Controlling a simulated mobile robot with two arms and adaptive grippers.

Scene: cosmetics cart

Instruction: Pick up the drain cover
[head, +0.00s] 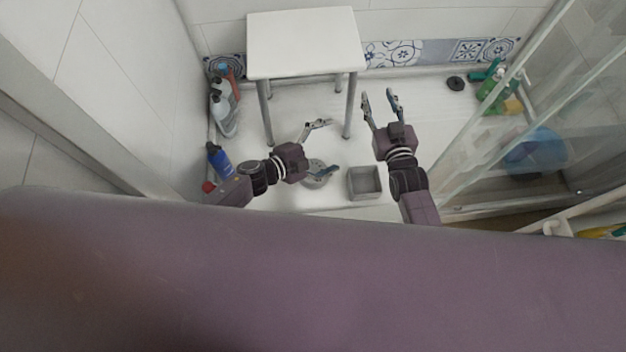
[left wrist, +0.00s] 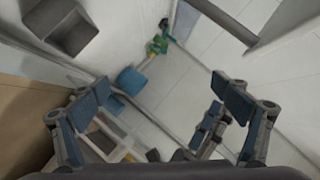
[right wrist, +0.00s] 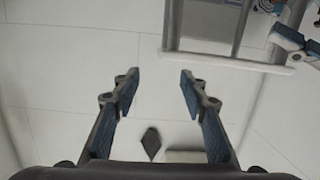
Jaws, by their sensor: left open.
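A round grey metal piece (head: 313,182), which looks like the drain cover, lies on the white shower floor in the head view. My left gripper (head: 322,148) is open; its lower finger overlaps this piece in the picture, and I cannot tell whether they touch. No grey disc shows between the open fingers in the left wrist view (left wrist: 160,105). My right gripper (head: 378,94) is open and empty beside the stool; its fingers also stand apart in the right wrist view (right wrist: 158,78). A black round disc (head: 456,83) lies at the back right of the floor.
A white stool (head: 305,45) stands at the back. A grey square bin (head: 364,183) is right of the round grey piece. Bottles (head: 222,112) line the left wall. Green bottles (head: 492,82) stand back right. A glass door and blue basin (head: 536,153) are at right.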

